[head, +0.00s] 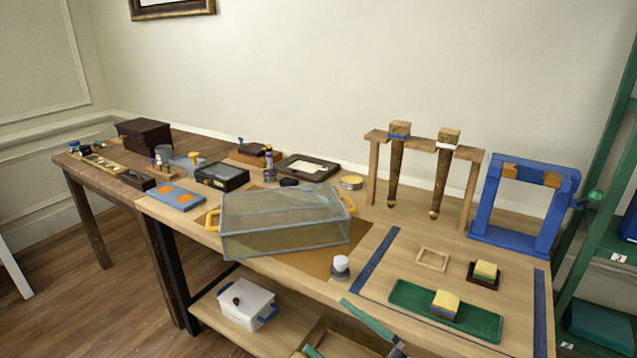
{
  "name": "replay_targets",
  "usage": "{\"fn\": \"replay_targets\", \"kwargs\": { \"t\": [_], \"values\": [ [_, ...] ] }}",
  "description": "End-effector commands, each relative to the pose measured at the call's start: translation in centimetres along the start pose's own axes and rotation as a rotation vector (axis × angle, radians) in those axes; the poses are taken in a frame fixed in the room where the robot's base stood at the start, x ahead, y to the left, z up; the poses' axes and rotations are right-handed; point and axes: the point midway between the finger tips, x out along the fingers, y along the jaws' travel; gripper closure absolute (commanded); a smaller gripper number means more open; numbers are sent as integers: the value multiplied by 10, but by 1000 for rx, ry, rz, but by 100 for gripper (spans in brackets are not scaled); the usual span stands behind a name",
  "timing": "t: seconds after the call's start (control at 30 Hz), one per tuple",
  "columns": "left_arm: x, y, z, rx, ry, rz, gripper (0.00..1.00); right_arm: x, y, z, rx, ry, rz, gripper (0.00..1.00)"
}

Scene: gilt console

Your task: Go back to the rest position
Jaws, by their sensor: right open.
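My right gripper (325,326) shows at the bottom edge, right of centre. Its two green fingers are spread apart with nothing visible between them, and most of the hand is cut off by the frame. It appears in front of the near edge of the workbench (290,262). My left gripper is not in view.
A clear box with yellow handles (285,222) stands on a brown mat. A small grey-white jar (341,267) and a green tray (410,301) are nearest my gripper. A wooden rack (468,153) and blue frame (560,234) stand behind. A white bin (246,303) sits on the lower shelf.

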Motion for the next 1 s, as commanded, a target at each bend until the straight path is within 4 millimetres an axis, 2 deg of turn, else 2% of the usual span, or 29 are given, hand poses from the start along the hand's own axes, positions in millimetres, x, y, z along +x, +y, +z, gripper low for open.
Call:
{"fn": "replay_targets", "kwargs": {
  "t": [0.1, 0.17, 0.27, 0.3, 0.4, 0.5, 0.6, 1.0],
  "values": [
    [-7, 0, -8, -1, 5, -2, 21, -41, -2, 42, 172, -243, 197, 1],
    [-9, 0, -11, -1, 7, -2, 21, -68, -10, 65, 255, -379, 274, 1],
    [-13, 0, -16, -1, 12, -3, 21, -124, -36, 98, 397, -620, 368, 1],
    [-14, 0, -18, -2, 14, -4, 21, -149, -51, 108, 454, -715, 393, 1],
    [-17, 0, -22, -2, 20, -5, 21, -202, -88, 121, 575, -916, 425, 1],
    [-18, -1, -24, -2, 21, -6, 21, -242, -120, 123, 668, -1060, 431, 1],
    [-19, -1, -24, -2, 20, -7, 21, -266, -141, 121, 727, -1147, 427, 1],
    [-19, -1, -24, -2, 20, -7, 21, -266, -141, 121, 727, -1147, 427, 1]
  ]
}}
